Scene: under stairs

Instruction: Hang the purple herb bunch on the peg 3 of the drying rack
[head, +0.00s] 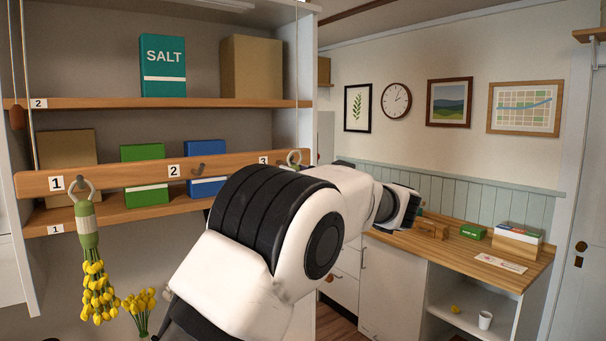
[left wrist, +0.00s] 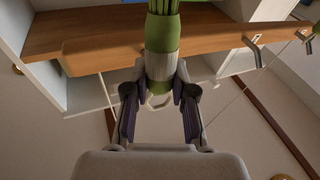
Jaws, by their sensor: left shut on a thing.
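The drying rack (head: 140,175) is a wooden board with numbered hooks. In the left wrist view, my left gripper (left wrist: 159,92) is shut on the pale collar of a bunch with a green wrap (left wrist: 162,36). A pale ring (left wrist: 156,101) shows between the fingers; the purple part is out of view. In the head view my arm hides the gripper and bunch. My right gripper is not in view.
A yellow bunch (head: 97,290) hangs by its ring from peg 1 (head: 79,184). Peg 2 (head: 198,170) is empty. Shelves with boxes and a SALT box (head: 163,66) stand close behind the rack. A wooden counter (head: 470,252) is at the right.

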